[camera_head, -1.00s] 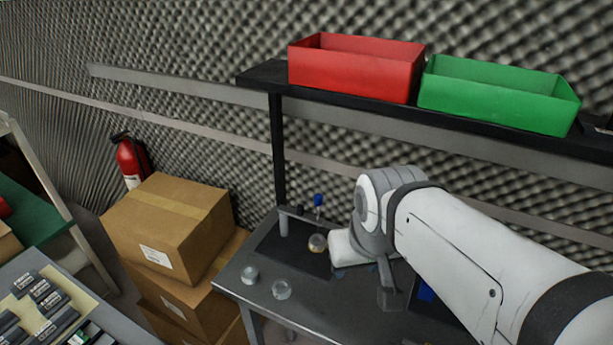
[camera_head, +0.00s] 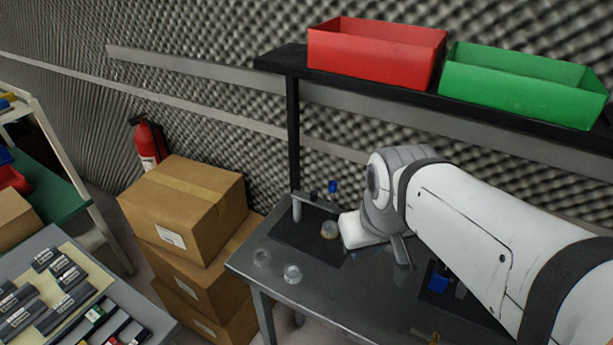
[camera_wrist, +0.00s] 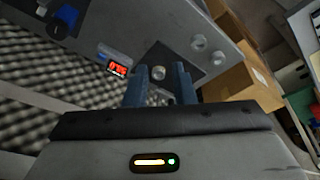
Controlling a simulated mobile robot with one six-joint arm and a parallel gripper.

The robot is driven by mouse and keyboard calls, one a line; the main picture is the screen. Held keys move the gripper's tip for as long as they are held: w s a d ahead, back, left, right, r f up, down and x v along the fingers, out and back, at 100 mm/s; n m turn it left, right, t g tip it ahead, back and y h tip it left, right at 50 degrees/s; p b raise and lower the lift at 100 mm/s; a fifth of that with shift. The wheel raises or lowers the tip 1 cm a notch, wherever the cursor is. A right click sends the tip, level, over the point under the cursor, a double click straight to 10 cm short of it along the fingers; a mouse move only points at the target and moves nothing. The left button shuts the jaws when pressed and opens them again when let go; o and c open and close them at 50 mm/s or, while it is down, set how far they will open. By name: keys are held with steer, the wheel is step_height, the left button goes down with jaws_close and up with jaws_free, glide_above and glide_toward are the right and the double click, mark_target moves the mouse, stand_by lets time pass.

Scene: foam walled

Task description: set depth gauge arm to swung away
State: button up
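The depth gauge stands at the back left of the grey bench in the head view. It has a light post, a dark horizontal arm (camera_head: 318,202) and a blue-topped spindle (camera_head: 333,187). The arm reaches right from the post, over or close to a round clear piece (camera_head: 330,230) on a dark mat. My gripper (camera_wrist: 159,92) shows two dark blue fingers, apart, with nothing visibly held between them. The round piece (camera_wrist: 159,73) appears beyond the gap. The fingers are mostly hidden in the head view, right of the gauge. The wrist view does not clearly show the gauge arm.
A lit red display (camera_wrist: 118,69) is beside the fingers. Two clear round pieces (camera_head: 292,273) sit at the bench's left front. A shelf above holds a red bin (camera_head: 370,60) and a green bin (camera_head: 520,88). Cardboard boxes (camera_head: 185,210) stand left; foam wall lies behind.

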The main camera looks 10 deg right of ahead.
steer(key=w+a+n, duration=0.1)
steer(key=w+n, duration=0.2)
steer(key=n, duration=0.1)
steer(key=w+a+n+b, duration=0.1)
steer(key=w+n, duration=0.3)
steer(key=w+a+f+n, duration=0.1)
steer(key=w+n, duration=0.3)
steer(key=shift+n+g+h, duration=0.4)
jaws_close()
steer(key=w+a+f+n+b, duration=0.1)
steer(key=w+a+f+n, duration=0.1)
steer(key=w+n, duration=0.4)
steer(key=w+a+f+n, duration=0.3)
steer(key=w+a+n, duration=0.1)
steer(key=n, duration=0.4)
steer(key=shift+w+f+n+h+b, duration=0.3)
steer(key=shift+w+h+b, duration=0.1)
steer(key=shift+w, duration=0.5)
